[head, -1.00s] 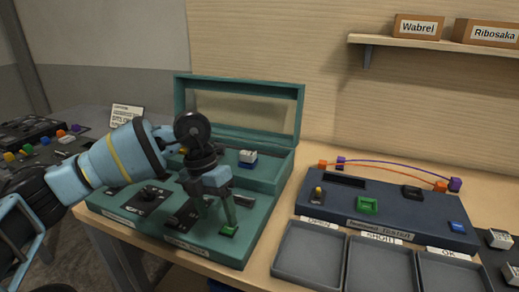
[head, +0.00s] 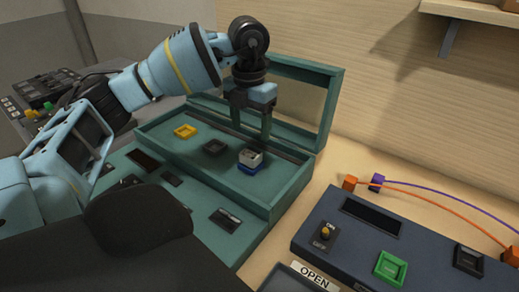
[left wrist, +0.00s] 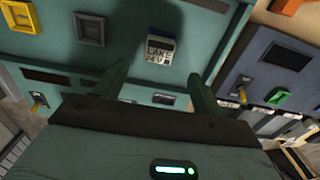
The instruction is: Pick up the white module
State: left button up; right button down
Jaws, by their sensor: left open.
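The white module (head: 250,157) is a small block on a blue base (head: 247,169) in the raised back part of the teal console (head: 285,205). It also shows in the left wrist view, where the white module (left wrist: 160,50) carries the print "LAKE 24V". My left gripper (head: 251,122) is open and empty, pointing down above and slightly behind the module in the head view. In the left wrist view the module lies beyond the fingertips of the left gripper (left wrist: 157,80), roughly between them. The fingers do not appear to touch it. My right gripper is not in view.
A yellow socket (head: 185,131) and a dark socket (head: 215,146) lie left of the module. The console's raised frame lid (head: 334,105) stands close behind the gripper. A dark blue panel (head: 340,245) with a green socket (head: 391,267) and cables sits at right.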

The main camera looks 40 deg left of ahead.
aim_at(251, 153)
pick_arm(q)
jog(key=shift+s+f, duration=0.3)
jog(key=shift+f, duration=0.05)
jog(key=shift+w+f, duration=0.15)
jog(key=shift+f, duration=1.65)
jog(key=shift+w+f, duration=0.1)
jog(key=shift+f, duration=1.65)
jog(key=c, duration=1.1)
jog(key=shift+r, duration=0.2)
jog(key=shift+r, duration=0.7)
jog(key=shift+s+d+r, duration=0.15)
jog(key=shift+r, duration=0.35)
jog(key=shift+s+d+r, duration=0.1)
jog(key=shift+d+r, duration=0.05)
jog(key=shift+r, duration=0.3)
jog(key=s+d, duration=0.3)
jog(key=s+d+r, duration=0.1)
jog(key=s+d, duration=0.6)
jog(key=d, duration=0.1)
jog(key=shift+s+r, duration=0.2)
jog(key=shift+s, duration=0.05)
